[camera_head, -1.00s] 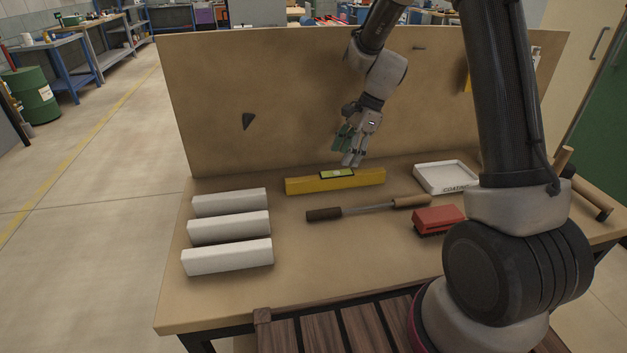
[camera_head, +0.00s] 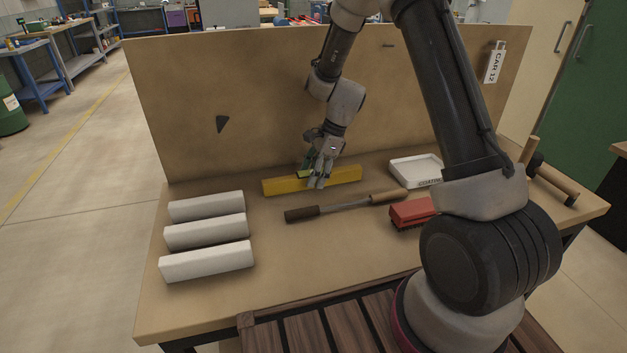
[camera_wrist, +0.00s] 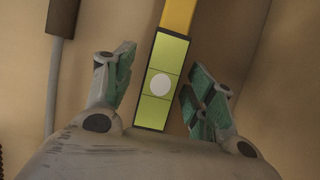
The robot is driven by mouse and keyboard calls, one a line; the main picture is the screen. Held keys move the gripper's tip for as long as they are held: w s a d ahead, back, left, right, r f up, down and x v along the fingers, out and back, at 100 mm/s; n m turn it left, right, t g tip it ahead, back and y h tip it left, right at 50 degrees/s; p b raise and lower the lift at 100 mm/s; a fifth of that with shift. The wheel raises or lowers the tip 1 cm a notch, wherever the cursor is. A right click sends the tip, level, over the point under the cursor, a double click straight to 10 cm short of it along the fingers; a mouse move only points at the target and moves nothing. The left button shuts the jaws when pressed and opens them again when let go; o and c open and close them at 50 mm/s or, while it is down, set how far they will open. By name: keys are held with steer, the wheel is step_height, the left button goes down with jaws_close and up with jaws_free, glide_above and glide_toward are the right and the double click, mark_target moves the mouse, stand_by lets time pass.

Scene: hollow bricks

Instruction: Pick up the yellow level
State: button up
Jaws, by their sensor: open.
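The yellow level (camera_head: 283,186) lies on the workbench near the back panel, in the middle of the head view. In the wrist view the level's yellow body (camera_wrist: 178,14) runs up from its green vial window (camera_wrist: 160,82), which has a white round bubble. My gripper (camera_head: 316,184) is over the middle of the level. In the wrist view my gripper (camera_wrist: 162,78) is open, with one green-padded finger on each side of the vial section and a gap on both sides. My gripper partly hides the level in the head view.
A tool with a wooden handle (camera_head: 385,197) and dark grip lies just in front of the level. Several white hollow bricks (camera_head: 206,233) stand at left. A red brush (camera_head: 411,211) and white tray (camera_head: 415,171) lie at right. The back panel (camera_head: 240,80) rises close behind.

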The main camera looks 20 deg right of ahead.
jaws_close()
